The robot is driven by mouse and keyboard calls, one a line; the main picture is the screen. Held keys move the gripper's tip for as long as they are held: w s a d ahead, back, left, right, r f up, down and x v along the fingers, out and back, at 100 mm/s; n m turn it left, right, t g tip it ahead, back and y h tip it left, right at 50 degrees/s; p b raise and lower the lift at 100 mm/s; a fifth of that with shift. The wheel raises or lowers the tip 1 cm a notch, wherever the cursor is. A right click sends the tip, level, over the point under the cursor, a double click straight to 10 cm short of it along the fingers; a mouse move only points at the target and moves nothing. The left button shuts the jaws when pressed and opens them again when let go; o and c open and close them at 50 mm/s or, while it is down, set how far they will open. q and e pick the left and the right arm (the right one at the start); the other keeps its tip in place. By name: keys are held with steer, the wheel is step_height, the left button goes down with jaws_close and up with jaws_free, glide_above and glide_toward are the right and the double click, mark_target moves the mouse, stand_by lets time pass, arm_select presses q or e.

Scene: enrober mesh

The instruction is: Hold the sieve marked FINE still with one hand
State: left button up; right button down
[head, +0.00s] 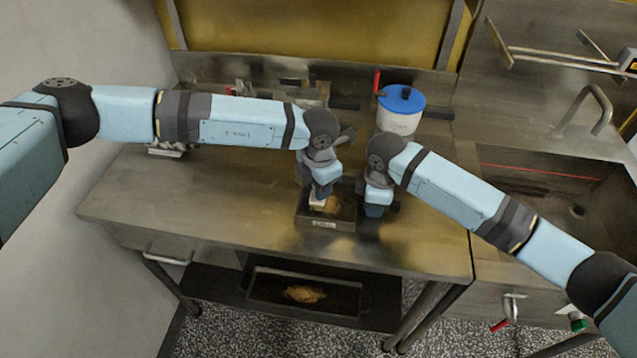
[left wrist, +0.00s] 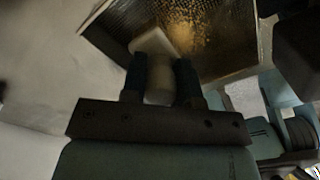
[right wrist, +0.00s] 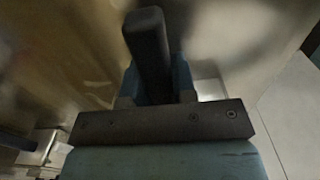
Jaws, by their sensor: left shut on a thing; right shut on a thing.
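The sieve (head: 343,225) is a dark, square-framed tray near the table's front edge. Its front label is too small to read. In the left wrist view its mesh (left wrist: 232,42) carries golden crumbs. My left gripper (head: 321,192) is shut on a pale-handled tool (left wrist: 159,80) with a white head, held at the mesh by the frame's side. My right gripper (head: 375,210) is at the sieve's right side. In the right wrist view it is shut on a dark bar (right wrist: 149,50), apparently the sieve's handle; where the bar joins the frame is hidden.
A white tub with a blue lid (head: 402,108) stands at the back right of the steel table (head: 220,195). A dark tray (head: 345,297) with golden crumbs lies on the lower shelf. A sink (head: 560,205) is at right. The table's left part is clear.

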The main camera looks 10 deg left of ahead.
arm_select(q)
steer(key=shift+f, duration=0.1)
steer(key=shift+s+d, duration=0.1)
steer(key=shift+d, duration=2)
steer(key=shift+a, duration=2.1)
steer(key=shift+d, duration=2.1)
steer(key=shift+a, duration=2.1)
steer(key=shift+d, duration=2.1)
steer(key=shift+a, duration=0.15)
steer(key=shift+a, duration=2)
